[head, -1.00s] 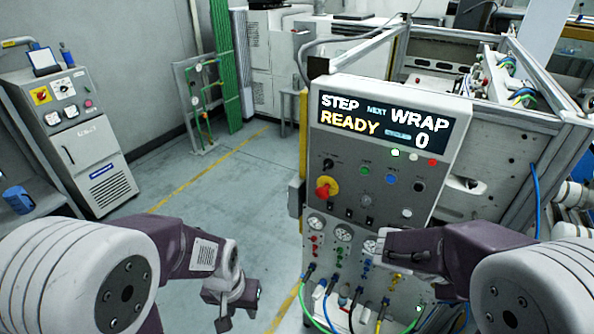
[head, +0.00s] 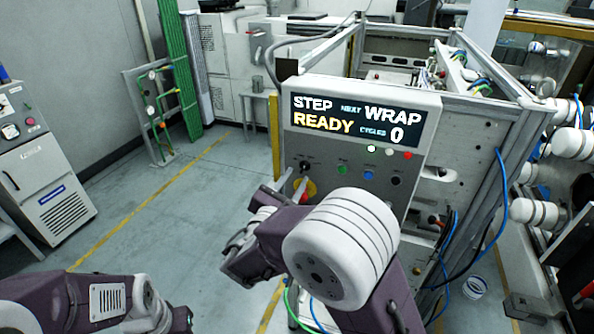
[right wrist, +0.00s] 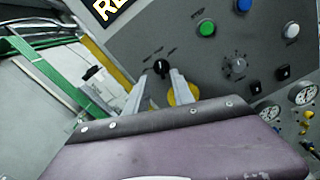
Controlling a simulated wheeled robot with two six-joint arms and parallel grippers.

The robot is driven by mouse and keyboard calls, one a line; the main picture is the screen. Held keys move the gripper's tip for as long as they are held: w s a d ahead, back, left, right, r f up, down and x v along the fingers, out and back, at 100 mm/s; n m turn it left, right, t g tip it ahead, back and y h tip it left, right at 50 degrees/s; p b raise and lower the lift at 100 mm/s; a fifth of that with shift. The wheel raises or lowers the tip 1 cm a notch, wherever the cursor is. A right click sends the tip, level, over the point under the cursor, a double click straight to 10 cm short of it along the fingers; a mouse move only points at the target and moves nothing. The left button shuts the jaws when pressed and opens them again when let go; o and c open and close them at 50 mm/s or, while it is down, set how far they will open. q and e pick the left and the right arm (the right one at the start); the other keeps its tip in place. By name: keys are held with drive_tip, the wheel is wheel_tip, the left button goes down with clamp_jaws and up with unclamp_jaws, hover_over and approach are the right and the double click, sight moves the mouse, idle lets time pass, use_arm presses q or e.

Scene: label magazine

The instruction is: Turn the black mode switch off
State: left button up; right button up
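The black mode switch (head: 304,167) is a small knob at the upper left of the grey control panel (head: 322,150), below the display. In the right wrist view the switch (right wrist: 161,67) shows just beyond and between two pale fingertips; its small labels are unreadable. My right gripper (head: 293,183) is at the panel, its fingers (right wrist: 162,80) apart, one on each side of the knob. I cannot tell whether they touch it. My left arm is low at the left; only part of its gripper body (head: 180,319) shows, and its fingers are out of frame.
A yellow-backed emergency stop (right wrist: 183,93) lies just below the switch, partly hidden by a finger. Green (right wrist: 207,28) and blue buttons (head: 369,174) are to the right. The display (head: 355,122) reads STEP READY, NEXT WRAP, CYCLES 0. Open floor (head: 190,225) lies left of the machine.

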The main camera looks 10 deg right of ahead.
sight(304, 167)
drive_tip(key=shift+w+d, duration=1)
drive_tip(key=shift+d, duration=0.1)
drive_tip(key=shift+a, duration=0.15)
drive_tip(key=shift+c, duration=1.2)
clamp_jaws()
